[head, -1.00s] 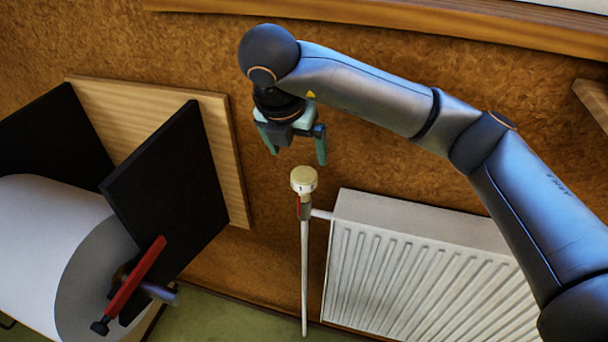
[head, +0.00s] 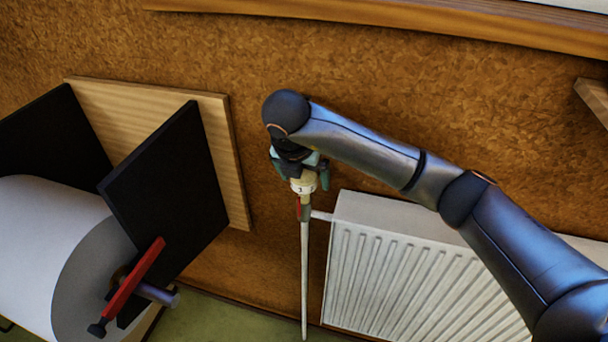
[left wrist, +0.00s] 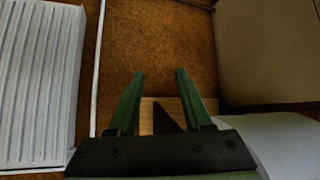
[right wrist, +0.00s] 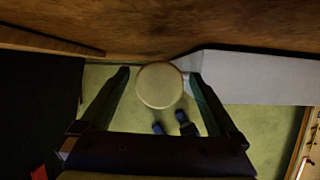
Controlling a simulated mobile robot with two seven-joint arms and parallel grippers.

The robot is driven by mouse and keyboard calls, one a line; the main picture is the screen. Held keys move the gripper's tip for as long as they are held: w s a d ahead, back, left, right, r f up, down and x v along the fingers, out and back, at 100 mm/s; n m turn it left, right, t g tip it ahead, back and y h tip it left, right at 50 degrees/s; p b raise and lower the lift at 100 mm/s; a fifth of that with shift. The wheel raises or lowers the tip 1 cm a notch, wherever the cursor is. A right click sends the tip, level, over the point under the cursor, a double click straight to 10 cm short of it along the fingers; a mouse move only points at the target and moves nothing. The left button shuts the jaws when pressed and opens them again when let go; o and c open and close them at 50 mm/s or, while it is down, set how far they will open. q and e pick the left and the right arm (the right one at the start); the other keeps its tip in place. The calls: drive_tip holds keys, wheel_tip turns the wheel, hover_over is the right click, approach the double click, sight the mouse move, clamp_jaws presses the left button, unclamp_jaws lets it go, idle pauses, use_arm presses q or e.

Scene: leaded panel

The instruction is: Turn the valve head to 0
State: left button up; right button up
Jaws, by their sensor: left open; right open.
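The cream valve head (head: 303,187) sits on top of a thin upright white pipe, beside the radiator's upper left corner. A small dark mark shows on its front, too small to read surely. My right gripper (head: 302,178) is just above it, pointing down, with its open fingers at either side of the head's upper part. In the right wrist view the round top of the valve head (right wrist: 160,85) lies between the open fingertips (right wrist: 159,75); I cannot tell whether they touch it. My left gripper (left wrist: 160,72) is open and empty, outside the head view.
A white ribbed radiator (head: 430,275) stands right of the pipe (head: 304,270). Left are a wooden board (head: 218,125), black panels (head: 170,190) and a red-handled clamp (head: 135,280). A wooden ledge (head: 400,20) runs above along the brown wall.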

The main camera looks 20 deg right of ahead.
drive_tip(key=c, duration=1.4)
drive_tip(key=shift+o, duration=0.2)
drive_tip(key=shift+f+n+t+y+b, duration=0.15)
drive_tip(key=shift+n+t+y+b, duration=0.2)
drive_tip(key=shift+n+b, duration=0.95)
drive_tip(key=n+y+b, duration=0.1)
drive_tip(key=n+b, duration=0.1)
drive_tip(key=shift+b, duration=0.3)
drive_tip(key=n+y+b, duration=0.1)
drive_tip(key=n, duration=0.1)
drive_tip(key=shift+n+b, duration=0.3)
drive_tip(key=shift+b, duration=0.05)
drive_tip(key=shift+n+b, duration=0.35)
drive_tip(key=shift+n, duration=0.25)
drive_tip(key=shift+r+n+y, duration=0.2)
drive_tip(key=shift+n+y, duration=0.1)
drive_tip(key=shift+y, duration=0.05)
drive_tip(key=shift+n, duration=0.3)
